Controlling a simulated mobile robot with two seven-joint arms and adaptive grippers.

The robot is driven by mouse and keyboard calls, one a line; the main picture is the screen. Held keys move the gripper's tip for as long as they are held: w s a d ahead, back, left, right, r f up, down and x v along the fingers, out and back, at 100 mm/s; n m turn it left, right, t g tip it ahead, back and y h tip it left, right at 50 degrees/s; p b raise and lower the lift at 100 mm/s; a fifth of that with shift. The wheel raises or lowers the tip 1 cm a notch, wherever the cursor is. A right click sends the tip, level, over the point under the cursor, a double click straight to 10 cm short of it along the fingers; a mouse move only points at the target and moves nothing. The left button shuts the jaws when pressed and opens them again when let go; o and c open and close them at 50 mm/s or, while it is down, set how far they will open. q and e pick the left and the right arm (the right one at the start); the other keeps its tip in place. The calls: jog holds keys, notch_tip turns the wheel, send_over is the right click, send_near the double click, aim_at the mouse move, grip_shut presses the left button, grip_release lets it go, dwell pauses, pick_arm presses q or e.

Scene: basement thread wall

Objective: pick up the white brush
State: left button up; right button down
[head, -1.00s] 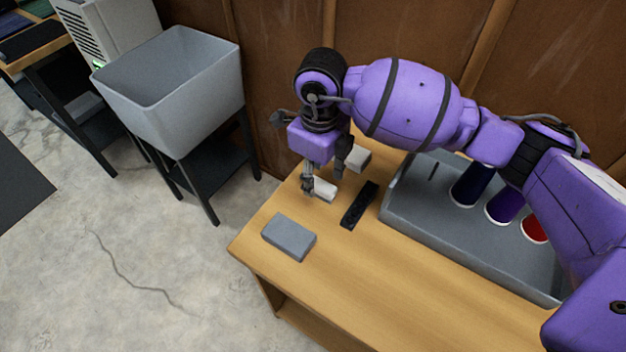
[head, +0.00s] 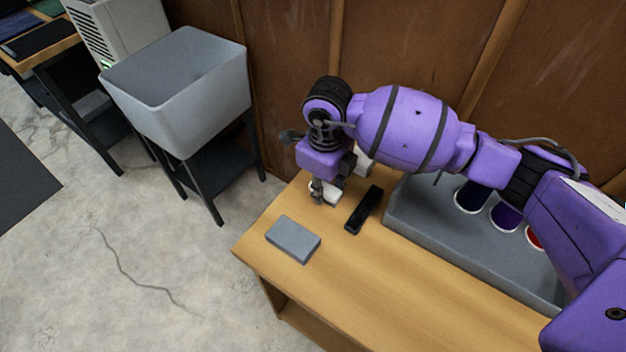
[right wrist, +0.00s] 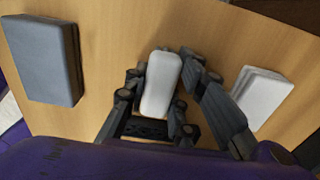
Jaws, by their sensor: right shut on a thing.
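The white brush (head: 331,194) is near the far left end of the wooden table, partly hidden by my right gripper (head: 327,191) in the head view. In the right wrist view, the brush (right wrist: 161,84) is a smooth, rounded white block lying lengthwise between the fingers of the right gripper (right wrist: 164,72). The fingers are shut on its sides. The brush appears at table level; I cannot tell whether it still touches the top. My left gripper is not in view.
A grey block (head: 293,239), a black bar-like object (head: 363,209) and a pale block (right wrist: 262,94) lie close around the brush. A grey tray (head: 436,232) with dark and red spools is at right. A grey bin (head: 180,100) stands beyond the table's left edge.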

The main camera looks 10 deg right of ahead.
jog(key=shift+r, duration=0.65)
jog(key=s+a+r, duration=0.1)
jog(key=s+r, duration=1)
jog(key=s, duration=0.3)
jog(key=shift+a+r, duration=0.3)
jog(key=shift+r, duration=0.05)
